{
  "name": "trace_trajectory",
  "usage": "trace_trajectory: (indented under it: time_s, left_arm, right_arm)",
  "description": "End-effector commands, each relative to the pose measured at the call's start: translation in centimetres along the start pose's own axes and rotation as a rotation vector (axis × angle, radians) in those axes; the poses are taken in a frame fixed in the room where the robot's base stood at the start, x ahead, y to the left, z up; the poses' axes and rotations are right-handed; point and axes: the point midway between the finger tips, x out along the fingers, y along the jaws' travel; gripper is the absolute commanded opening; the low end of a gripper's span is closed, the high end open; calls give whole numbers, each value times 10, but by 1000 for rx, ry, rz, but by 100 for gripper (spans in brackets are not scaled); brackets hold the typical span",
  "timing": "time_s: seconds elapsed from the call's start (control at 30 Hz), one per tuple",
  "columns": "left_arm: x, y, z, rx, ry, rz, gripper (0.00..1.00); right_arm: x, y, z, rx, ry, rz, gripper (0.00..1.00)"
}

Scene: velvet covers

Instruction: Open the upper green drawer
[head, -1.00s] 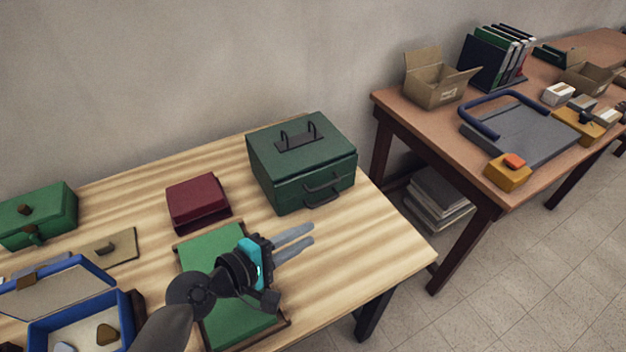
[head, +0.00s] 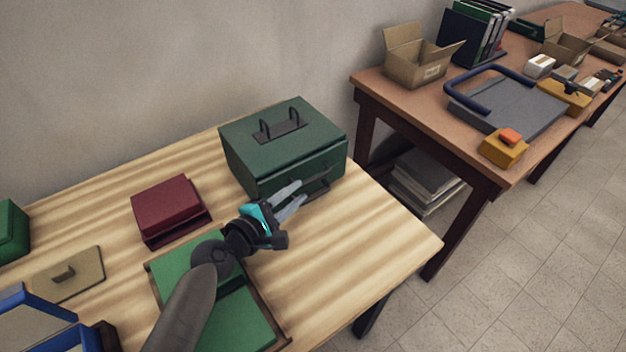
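A dark green metal box (head: 282,140) with a carrying handle on its lid stands at the back right of the wooden table. Its front has an upper and a lower dark handle, and the upper drawer front appears closed. My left gripper (head: 298,191) is just in front of this face, with its grey fingers apart and pointing at the handles. The fingers partly cover the front and handles. I cannot tell whether they touch the upper handle. My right gripper is not in view.
A dark red box (head: 171,206) and a green-lined tray (head: 240,322) lie left of and below the gripper. A blue-edged box (head: 40,322) is at lower left. The table's right front corner is clear. A second table (head: 385,88) stands behind right.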

Motion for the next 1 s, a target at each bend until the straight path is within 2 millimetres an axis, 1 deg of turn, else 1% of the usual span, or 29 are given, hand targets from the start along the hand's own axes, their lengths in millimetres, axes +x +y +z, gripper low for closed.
trace_trajectory:
  time_s: [0.03,0.2,0.3,0.4,0.6,0.83,0.87,1.0]
  left_arm:
    - [11,0,0,0,-1,2,25]
    - [40,-1,-1,0,0,2,25]
    - [53,-1,-1,1,0,1,25]
    - [62,-1,-1,1,0,1,25]
    - [70,-1,0,2,1,-1,25]
    - [70,0,0,2,1,-1,25]
    - [70,0,0,2,1,0,24]
    - [70,0,0,1,1,0,8]
  right_arm:
    - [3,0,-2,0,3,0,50]
    - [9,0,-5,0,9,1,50]
    - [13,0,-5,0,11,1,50]
    - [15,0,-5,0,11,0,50]
    - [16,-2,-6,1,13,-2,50]
    - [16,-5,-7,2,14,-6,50]
    - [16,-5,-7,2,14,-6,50]
    - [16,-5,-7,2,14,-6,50]
